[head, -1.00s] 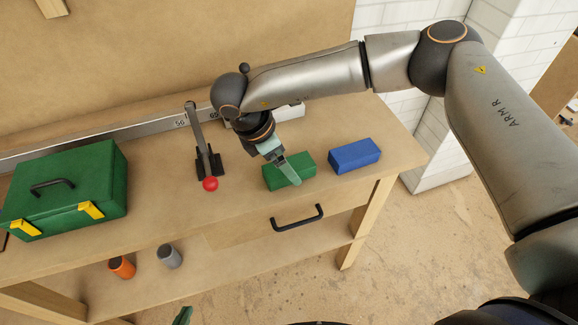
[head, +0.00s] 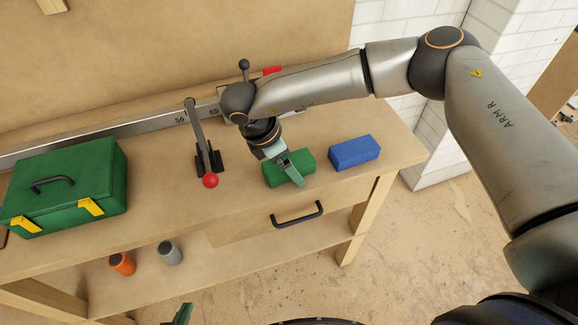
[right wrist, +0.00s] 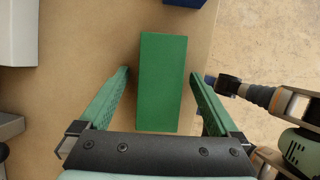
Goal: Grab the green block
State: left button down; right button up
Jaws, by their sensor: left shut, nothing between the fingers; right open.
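The green block (head: 276,171) lies on the workbench near its front edge, partly hidden by my right gripper (head: 297,180) in the head view. In the right wrist view the block (right wrist: 163,95) lies lengthwise between the two spread green fingers of my right gripper (right wrist: 160,74). The fingers are open, with a visible gap on each side of the block. My left gripper (head: 183,314) shows only as a small green tip at the bottom of the head view, shut and empty, away from the block.
A blue block (head: 354,152) lies just right of the green one. A lever with a red knob (head: 210,181) stands to its left, and a green toolbox (head: 66,186) farther left. A drawer handle (head: 298,215) juts out below the bench edge. Two cans stand on the lower shelf.

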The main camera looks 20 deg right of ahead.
jog(key=shift+f, duration=0.1)
grip_shut()
dwell(0.7)
jog(key=shift+r+p, duration=0.35)
jog(key=shift+p, duration=0.05)
jog(key=shift+r, duration=0.35)
jog(key=s+a+r+b, duration=0.2)
jog(key=s+r+b, duration=0.1)
jog(key=s+r, duration=0.3)
jog(key=s+a+r+b, duration=0.2)
jog(key=s+r+b, duration=0.1)
jog(key=s+r, duration=0.3)
jog(key=shift+s+a, duration=0.35)
jog(key=shift+s, duration=0.25)
